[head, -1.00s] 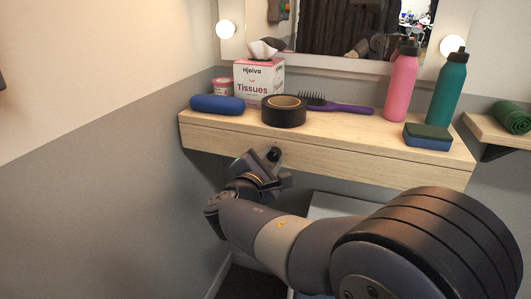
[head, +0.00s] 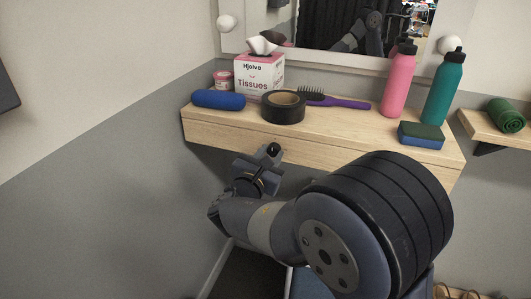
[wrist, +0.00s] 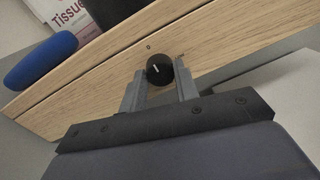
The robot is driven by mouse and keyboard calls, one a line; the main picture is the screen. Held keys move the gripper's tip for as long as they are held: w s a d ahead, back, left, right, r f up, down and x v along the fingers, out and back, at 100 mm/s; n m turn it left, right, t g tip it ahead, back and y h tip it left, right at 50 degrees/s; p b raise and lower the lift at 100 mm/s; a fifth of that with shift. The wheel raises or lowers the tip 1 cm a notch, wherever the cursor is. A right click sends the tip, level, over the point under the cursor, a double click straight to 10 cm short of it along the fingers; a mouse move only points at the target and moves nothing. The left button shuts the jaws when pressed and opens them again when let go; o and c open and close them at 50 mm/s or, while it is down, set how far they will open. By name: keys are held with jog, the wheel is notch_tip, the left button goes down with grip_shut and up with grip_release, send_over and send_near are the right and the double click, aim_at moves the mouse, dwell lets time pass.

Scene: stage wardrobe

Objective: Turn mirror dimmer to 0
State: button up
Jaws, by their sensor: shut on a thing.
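The mirror dimmer is a round black knob (wrist: 159,70) on the front face of the wooden shelf. It also shows in the head view (head: 274,149). A short white pointer line on the knob points up, roughly toward a small "0" printed on the wood above it. In the head view, my gripper (head: 266,164) is at the shelf front. The mirror bulbs (head: 227,23) look unlit.
On the shelf (head: 330,153) stand a blue case (head: 218,99), a tissue box (head: 258,78), black tape (head: 283,108), a purple brush (head: 340,102), pink (head: 398,84) and teal (head: 442,92) bottles and a sponge (head: 421,135). A wall is at left.

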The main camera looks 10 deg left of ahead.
jog(key=shift+a+r, duration=0.1)
jog(key=shift+r, duration=0.3)
jog(key=o, duration=1)
jog(key=shift+f, duration=0.25)
jog(key=shift+c, duration=0.2)
jog(key=s+a, duration=0.2)
jog(key=s, duration=0.8)
jog(key=shift+s+p, duration=0.35)
jog(key=w, duration=0.3)
jog(key=w+d, duration=0.1)
jog(key=w, duration=0.3)
jog(key=w+d, duration=0.1)
jog(key=w, duration=0.3)
jog(key=shift+d+f+b, duration=0.1)
jog(key=shift+b, duration=0.3)
jog(key=shift+s, duration=0.15)
